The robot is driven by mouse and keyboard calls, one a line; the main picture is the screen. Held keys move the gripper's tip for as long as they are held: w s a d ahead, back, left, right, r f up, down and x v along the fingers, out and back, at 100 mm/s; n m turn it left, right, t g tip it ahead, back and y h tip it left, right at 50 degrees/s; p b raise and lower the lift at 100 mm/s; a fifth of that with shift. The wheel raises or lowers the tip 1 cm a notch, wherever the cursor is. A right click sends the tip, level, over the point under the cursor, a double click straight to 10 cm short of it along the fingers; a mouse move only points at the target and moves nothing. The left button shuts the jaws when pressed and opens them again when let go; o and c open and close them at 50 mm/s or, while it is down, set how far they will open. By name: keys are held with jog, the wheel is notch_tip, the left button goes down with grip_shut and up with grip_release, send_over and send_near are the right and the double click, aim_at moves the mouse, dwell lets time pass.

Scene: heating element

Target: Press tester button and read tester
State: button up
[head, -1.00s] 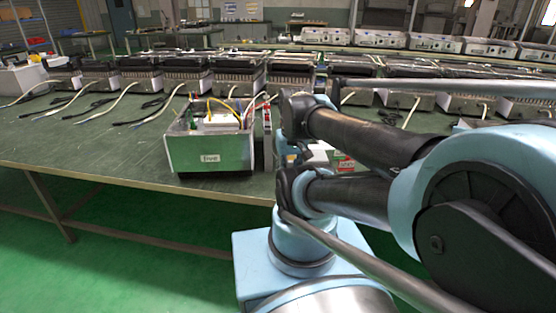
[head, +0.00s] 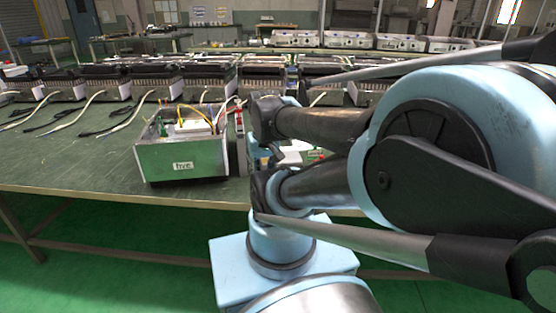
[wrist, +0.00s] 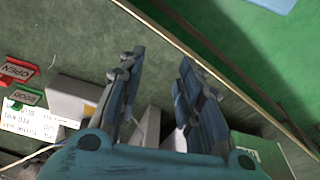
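No tester or button can be picked out for certain. In the head view, a white item (head: 296,150) with small red and green tags beside it shows on the bench, partly hidden behind my arm. The fingers and palm hide part of the things below.
An open green-fronted box (head: 181,161) with wires and a white label stands left of my arm in the head view. A row of heater units with cables (head: 150,82) runs along the back of the bench. The bench's front edge (wrist: 215,65) crosses the wrist view diagonally.

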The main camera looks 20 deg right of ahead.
grip_shut()
dwell(1.1)
